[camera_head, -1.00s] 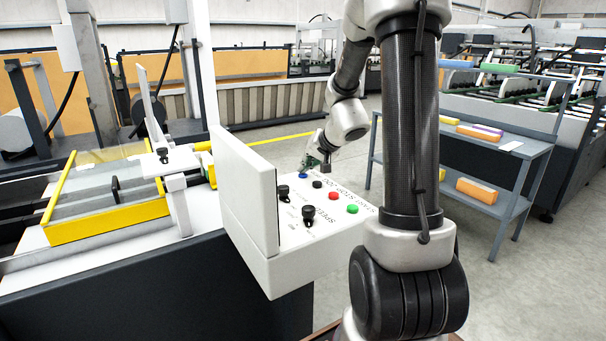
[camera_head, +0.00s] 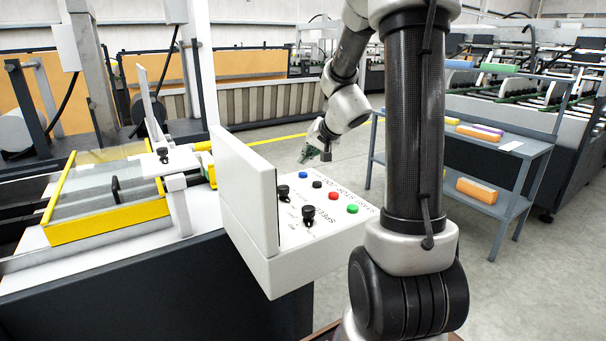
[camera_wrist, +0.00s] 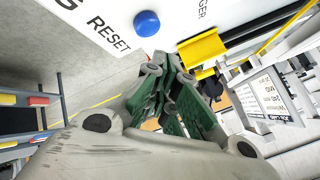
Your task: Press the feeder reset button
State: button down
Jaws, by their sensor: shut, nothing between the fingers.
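The blue button (camera_head: 303,174) sits at the back left of the white control panel (camera_head: 288,262). In the wrist view the blue button (camera_wrist: 147,23) has the label RESET printed beside it. My gripper (camera_head: 307,157) is above and just behind the blue button, apart from it. In the wrist view my gripper (camera_wrist: 170,62) shows its green fingers closed together and empty, with the button beyond the tips.
The panel also carries a black button (camera_head: 317,184), a red button (camera_head: 334,196), a green button (camera_head: 352,209) and black knobs (camera_head: 308,215). An upright white plate (camera_head: 245,185) borders its left side. A grey shelf table (camera_head: 520,165) stands at right.

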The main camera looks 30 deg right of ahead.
jog(key=shift+r, duration=1.85)
jog(key=shift+a, duration=0.1)
jog(key=s+f, duration=0.1)
jog(key=s+a+f+g, duration=0.1)
jog(key=s+g+y, duration=0.1)
jog(key=s, duration=0.1)
jog(key=shift+a+f, duration=0.25)
jog(key=shift+f, duration=0.15)
jog(key=s+a+g, duration=0.1)
jog(key=s, duration=0.2)
jog(key=s+n, duration=0.1)
jog(key=s, duration=0.2)
jog(key=s+a+g, duration=0.1)
jog(key=s, duration=0.1)
jog(key=shift+s+a+g, duration=0.3)
jog(key=shift+s+a, duration=0.05)
jog(key=shift+s, duration=0.05)
jog(key=s+a+r+n+h, duration=0.1)
jog(key=s+a+r+n, duration=0.1)
jog(key=s, duration=0.7)
jog(key=s+a+r+n+h, duration=0.1)
jog(key=s+r+n, duration=0.3)
jog(key=s, duration=0.5)
jog(key=shift+a+r, duration=0.4)
